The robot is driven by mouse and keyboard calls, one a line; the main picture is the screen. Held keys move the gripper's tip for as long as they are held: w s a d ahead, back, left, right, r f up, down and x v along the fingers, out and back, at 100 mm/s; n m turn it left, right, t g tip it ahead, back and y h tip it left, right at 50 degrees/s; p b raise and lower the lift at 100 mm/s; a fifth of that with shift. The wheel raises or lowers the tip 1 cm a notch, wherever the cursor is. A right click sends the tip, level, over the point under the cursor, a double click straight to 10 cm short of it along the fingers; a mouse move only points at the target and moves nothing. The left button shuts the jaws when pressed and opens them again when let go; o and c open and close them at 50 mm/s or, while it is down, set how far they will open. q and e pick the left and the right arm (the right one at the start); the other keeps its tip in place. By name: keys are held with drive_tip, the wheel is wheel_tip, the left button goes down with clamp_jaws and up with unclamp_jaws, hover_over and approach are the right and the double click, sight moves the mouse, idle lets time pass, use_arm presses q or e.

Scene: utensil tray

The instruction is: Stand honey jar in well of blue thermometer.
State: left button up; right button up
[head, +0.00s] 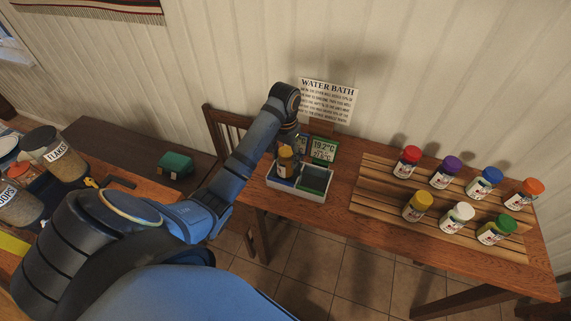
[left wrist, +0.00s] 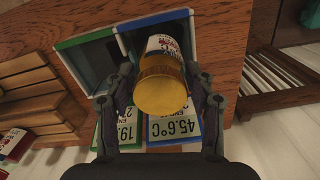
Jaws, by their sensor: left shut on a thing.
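My left gripper (head: 287,150) is shut on the honey jar (head: 285,166), which has a gold-brown lid. The jar is upright or nearly so over the left, blue-edged well of the water bath (head: 298,197). In the left wrist view the gripper (left wrist: 160,92) has one finger on each side of the jar (left wrist: 162,85), and its lower part with a white label is at the blue-edged well (left wrist: 122,42). I cannot tell whether its base touches the well floor. The blue thermometer display (left wrist: 175,127) reads 45.6°C.
The green-edged well (head: 316,179) beside it is empty; its green display (head: 324,149) reads 19.2°C. A wooden rack (head: 378,187) with several jars with coloured lids stands to the right. A sign (head: 327,101) and a chair (head: 228,122) are behind.

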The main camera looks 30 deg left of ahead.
sight(286, 162)
use_arm(q)
wheel_tip(286, 162, down, 4)
drive_tip(key=shift+w+r+b, duration=0.15)
drive_tip(key=shift+b, duration=0.95)
drive_tip(key=shift+r, duration=0.15)
drive_tip(key=shift+p, duration=0.3)
use_arm(e)
drive_tip(key=f, duration=0.2)
drive_tip(key=shift+a+f, duration=0.35)
use_arm(q)
drive_tip(key=o, duration=1.3)
drive_tip(key=shift+o, duration=0.2)
use_arm(e)
drive_tip(key=shift+w, duration=0.1)
drive_tip(key=shift+d+f, duration=0.15)
drive_tip(key=shift+d, duration=0.05)
use_arm(q)
wheel_tip(286, 162, up, 12)
drive_tip(key=p, duration=1.1)
drive_tip(key=shift+r, duration=0.15)
use_arm(e)
wheel_tip(286, 162, up, 12)
drive_tip(key=shift+f, duration=0.2)
use_arm(q)
drive_tip(key=shift+f, duration=0.2)
use_arm(e)
drive_tip(key=shift+f, duration=0.1)
